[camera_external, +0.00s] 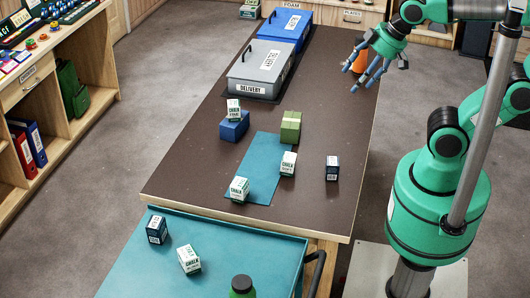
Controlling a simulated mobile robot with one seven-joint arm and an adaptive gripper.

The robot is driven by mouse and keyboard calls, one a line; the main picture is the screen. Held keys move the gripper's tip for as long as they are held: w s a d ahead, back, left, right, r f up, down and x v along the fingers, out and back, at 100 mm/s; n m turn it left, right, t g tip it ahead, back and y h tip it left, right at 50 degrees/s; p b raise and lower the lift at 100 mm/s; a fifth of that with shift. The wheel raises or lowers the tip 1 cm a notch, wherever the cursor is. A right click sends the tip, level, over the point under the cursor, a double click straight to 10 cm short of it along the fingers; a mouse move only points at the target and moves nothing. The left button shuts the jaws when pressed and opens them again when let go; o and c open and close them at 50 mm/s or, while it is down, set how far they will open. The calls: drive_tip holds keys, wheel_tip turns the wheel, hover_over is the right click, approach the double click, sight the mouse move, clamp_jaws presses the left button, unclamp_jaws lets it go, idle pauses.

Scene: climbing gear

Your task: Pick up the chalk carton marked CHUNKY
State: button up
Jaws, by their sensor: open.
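Several white-and-green chalk cartons are in view; the small print that tells them apart is too small to read, so I cannot tell which is marked CHUNKY. One chalk carton (234,108) sits on a blue block at the table's left side. Another chalk carton (288,163) stands at the teal mat's right edge, and a third chalk carton (240,188) is near the mat's front end. A further chalk carton (189,260) is on the teal cart in front. My gripper (369,72) is open and empty, above the table's right edge and well away from the cartons.
The brown table (190,170) also holds the blue block (235,131), a green block (290,130), a dark carton (332,168), a grey DELIVERY box (260,68) and a blue box (287,28).

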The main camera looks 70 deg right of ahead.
drive_tip(key=w+a+g, duration=0.2)
drive_tip(key=w, duration=0.8)
drive_tip(key=m+g+p, duration=0.1)
drive_tip(key=g+p, duration=0.1)
drive_tip(key=g, duration=0.2)
hover_over(239, 183)
wheel_tip(239, 183, down, 26)
drive_tip(key=shift+d+f, duration=0.2)
drive_tip(key=shift+f, duration=0.15)
drive_tip(key=shift+f+b, duration=0.5)
drive_tip(key=shift+f, duration=3.65)
drive_tip(key=shift+f, duration=0.1)
drive_tip(key=shift+a+f+b, duration=0.1)
drive_tip(key=shift+f+b, duration=0.65)
drive_tip(key=shift+f, duration=1.75)
